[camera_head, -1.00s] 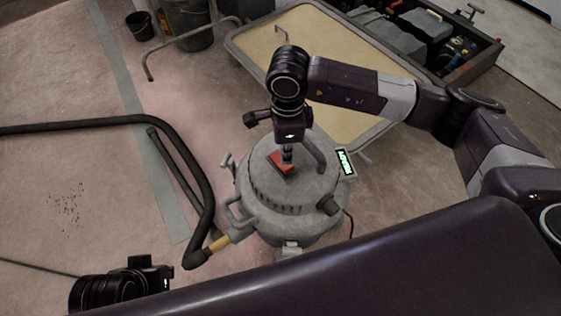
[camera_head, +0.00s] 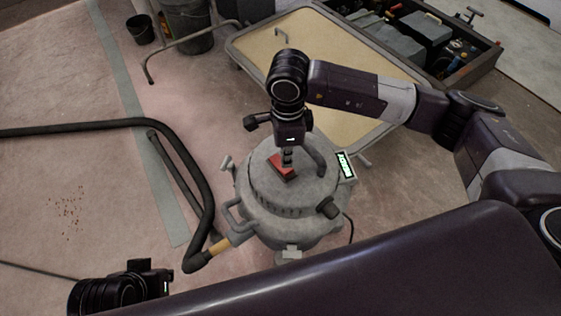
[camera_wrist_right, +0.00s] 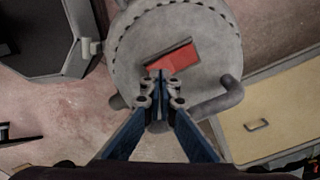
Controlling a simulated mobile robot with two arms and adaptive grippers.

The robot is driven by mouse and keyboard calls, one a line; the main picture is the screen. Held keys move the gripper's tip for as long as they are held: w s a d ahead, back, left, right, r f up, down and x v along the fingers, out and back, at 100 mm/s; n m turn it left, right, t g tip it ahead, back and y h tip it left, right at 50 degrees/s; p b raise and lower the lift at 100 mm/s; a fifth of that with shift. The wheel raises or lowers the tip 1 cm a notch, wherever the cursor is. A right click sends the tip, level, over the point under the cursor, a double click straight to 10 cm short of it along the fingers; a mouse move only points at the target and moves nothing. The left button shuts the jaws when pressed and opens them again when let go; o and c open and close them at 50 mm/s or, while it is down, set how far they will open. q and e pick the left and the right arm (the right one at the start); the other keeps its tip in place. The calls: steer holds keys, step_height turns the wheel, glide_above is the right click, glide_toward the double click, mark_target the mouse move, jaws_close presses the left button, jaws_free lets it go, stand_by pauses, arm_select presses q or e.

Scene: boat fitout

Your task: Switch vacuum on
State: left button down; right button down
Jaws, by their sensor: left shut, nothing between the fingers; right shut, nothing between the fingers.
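The grey round vacuum (camera_head: 290,205) stands on the floor in the middle of the head view. A red rocker switch (camera_head: 281,168) sits on its lid; it also shows in the right wrist view (camera_wrist_right: 178,58). My right gripper (camera_head: 287,160) is shut and points down at the switch. In the right wrist view its closed fingertips (camera_wrist_right: 161,75) are at the near left edge of the red switch; I cannot tell whether they touch it. My left gripper is out of the head view; only my left wrist shows at the lower left.
A black hose (camera_head: 190,150) runs from the vacuum to the left across the floor. A flat tan-topped cart (camera_head: 340,110) stands behind the vacuum. A tool crate (camera_head: 455,50) and buckets (camera_head: 185,28) are at the back. The floor at left is mostly clear.

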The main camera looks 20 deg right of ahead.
arm_select(q)
steer(key=shift+w+d+r+t+h+b, duration=0.1)
steer(key=shift+w+d+r+t+b, duration=0.25)
steer(key=shift+w, duration=0.5)
steer(key=shift+w+d+t+h, duration=0.15)
steer(key=shift+w+t, duration=0.3)
steer(key=shift+w, duration=0.4)
steer(key=shift+w+d+r+t+h+b, duration=0.1)
steer(key=shift+w+d+r+t+b, duration=0.25)
steer(key=shift+w, duration=0.5)
arm_select(e)
steer(key=shift+f, duration=0.6)
stand_by(0.8)
